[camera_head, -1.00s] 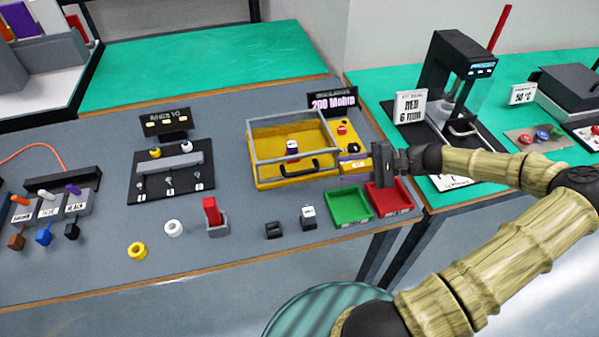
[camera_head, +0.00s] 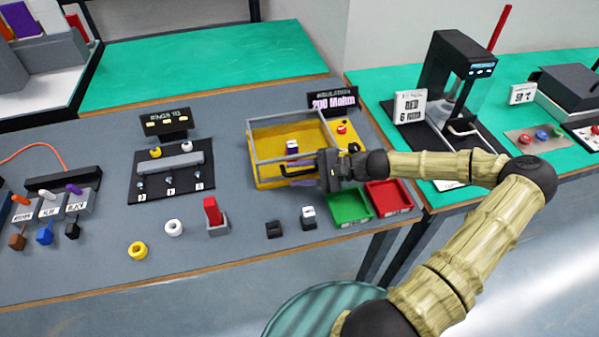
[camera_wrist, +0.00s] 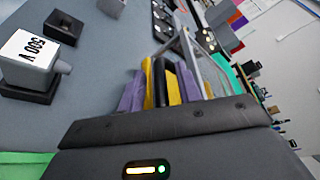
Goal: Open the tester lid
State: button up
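The tester (camera_head: 262,181) is a yellow box with a grey-framed clear lid (camera_head: 290,155), which lies closed over it. In the wrist view, the black handle (camera_wrist: 160,82) stands between the purple fingers of my gripper (camera_wrist: 163,85). The fingers are apart, with yellow showing on both sides of the handle. Contact with the handle is not clear.
A green tray (camera_head: 350,205) and a red tray (camera_head: 390,195) lie at the table's front right.

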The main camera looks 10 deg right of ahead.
grip_shut()
jog(key=shift+w+d+r, duration=0.1)
jog(key=shift+r, duration=0.1)
